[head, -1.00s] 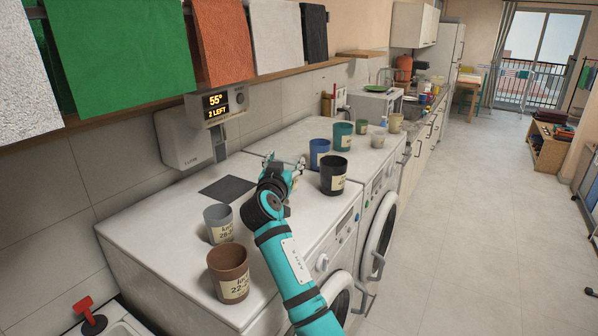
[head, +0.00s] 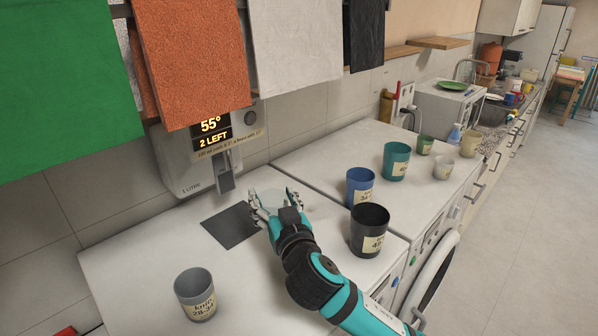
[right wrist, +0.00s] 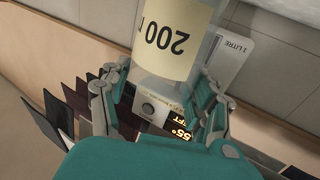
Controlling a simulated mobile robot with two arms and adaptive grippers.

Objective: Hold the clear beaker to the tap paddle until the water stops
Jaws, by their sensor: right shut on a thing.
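My right gripper (head: 268,201) is shut on the clear beaker (head: 270,197), over the washer top, right of the dark mat. In the right wrist view, the beaker's cream label (right wrist: 176,38) reads 200, upside down, between the fingers (right wrist: 162,88). The white wall dispenser (head: 186,165) has a display (head: 213,131) reading 55° and 2 LEFT. Its grey tap paddle (head: 225,177) hangs below the display, left of the beaker, with a gap between them in the head view. No water stream shows. My left gripper is not in view.
A dark square mat (head: 231,225) lies below the tap. A grey cup (head: 195,294) stands at the front left. A black cup (head: 369,232) and a blue cup (head: 359,187) stand close to my right arm. Towels (head: 192,65) hang above the dispenser.

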